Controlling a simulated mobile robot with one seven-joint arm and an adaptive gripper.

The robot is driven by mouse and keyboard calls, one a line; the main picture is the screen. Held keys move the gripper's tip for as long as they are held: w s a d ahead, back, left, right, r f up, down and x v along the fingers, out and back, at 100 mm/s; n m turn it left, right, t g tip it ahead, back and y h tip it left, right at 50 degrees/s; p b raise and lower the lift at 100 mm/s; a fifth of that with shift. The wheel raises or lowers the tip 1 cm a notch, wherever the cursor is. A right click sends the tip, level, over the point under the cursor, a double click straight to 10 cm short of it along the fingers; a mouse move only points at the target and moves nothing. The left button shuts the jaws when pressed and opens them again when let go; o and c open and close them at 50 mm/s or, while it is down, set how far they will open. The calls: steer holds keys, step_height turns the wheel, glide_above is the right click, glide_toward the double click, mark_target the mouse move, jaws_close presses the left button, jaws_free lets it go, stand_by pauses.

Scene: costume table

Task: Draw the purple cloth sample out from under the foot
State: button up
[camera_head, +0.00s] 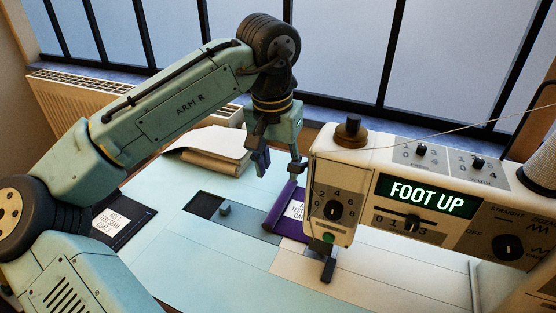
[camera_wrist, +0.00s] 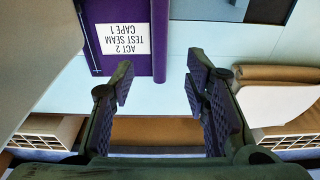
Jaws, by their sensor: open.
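The purple cloth sample (camera_head: 281,212) lies on the machine bed, with a rolled edge on its left and a white label. The sewing machine's head hides its right part in the head view. In the wrist view the cloth (camera_wrist: 128,65) shows its label, "ACT 2 TEST SEAM CAPE 1", upside down. The dark foot (camera_head: 328,266) shows below the machine head; whether it touches the cloth is hidden. My gripper (camera_head: 280,163) is open and empty, pointing down near the cloth's far end. In the wrist view its fingers (camera_wrist: 159,82) stand apart below the rolled edge.
The machine's display (camera_head: 427,196) reads "FOOT UP". A dark labelled cloth (camera_head: 124,222) lies at the left. The pale front surface is clear.

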mark_target(281, 199)
steer(key=f, duration=0.3)
steer(key=w+f, duration=0.1)
steer(key=f, duration=0.6)
steer(key=shift+w+d, duration=0.2)
steer(key=shift+d, duration=0.1)
steer(key=shift+r, duration=0.1)
steer(key=shift+c, duration=0.6)
jaws_close()
